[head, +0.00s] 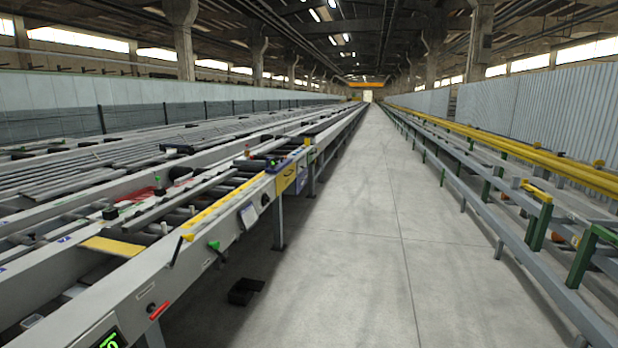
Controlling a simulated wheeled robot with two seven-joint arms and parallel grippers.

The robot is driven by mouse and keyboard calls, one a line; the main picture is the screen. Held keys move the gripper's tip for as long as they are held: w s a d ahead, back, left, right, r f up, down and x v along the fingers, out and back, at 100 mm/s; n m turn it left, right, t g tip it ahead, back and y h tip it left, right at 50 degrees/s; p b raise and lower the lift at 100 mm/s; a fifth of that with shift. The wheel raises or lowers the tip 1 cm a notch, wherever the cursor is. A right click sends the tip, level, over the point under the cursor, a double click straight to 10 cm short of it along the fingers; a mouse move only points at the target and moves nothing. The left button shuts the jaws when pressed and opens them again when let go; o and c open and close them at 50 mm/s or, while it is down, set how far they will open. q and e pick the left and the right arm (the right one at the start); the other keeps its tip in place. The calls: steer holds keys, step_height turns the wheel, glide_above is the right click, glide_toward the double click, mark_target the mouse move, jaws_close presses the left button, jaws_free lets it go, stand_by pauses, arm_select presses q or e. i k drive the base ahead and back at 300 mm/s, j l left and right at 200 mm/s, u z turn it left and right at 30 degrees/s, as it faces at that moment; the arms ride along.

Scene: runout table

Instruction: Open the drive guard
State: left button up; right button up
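The long runout table (205,262) runs from the lower left into the distance. A yellow panel (286,178) with a dark mark is on its aisle side, near mid-picture. It looks like a closed cover, but I cannot tell for sure that it is the drive guard. A flat yellow plate (113,246) lies across the table's near part, and I cannot tell if it belongs to a guard. No hinge or handle is clear at this size. Neither of my grippers is in view.
A green-knobbed lever (214,245) sticks out from the table's side. A black open box (245,290) lies on the floor beside the table. The concrete aisle (365,225) is clear ahead. A yellow-railed line (545,160) with green posts bounds it on the right.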

mark_target(283, 180)
steer(key=i+z, duration=0.35)
steer(key=i, duration=2.15)
steer(key=i+u, duration=0.1)
steer(key=i, duration=0.75)
steer(key=i+l, duration=0.15)
steer(key=i, duration=0.7)
steer(key=i+l, duration=0.1)
steer(key=i, duration=0.8)
steer(key=j+u, duration=0.05)
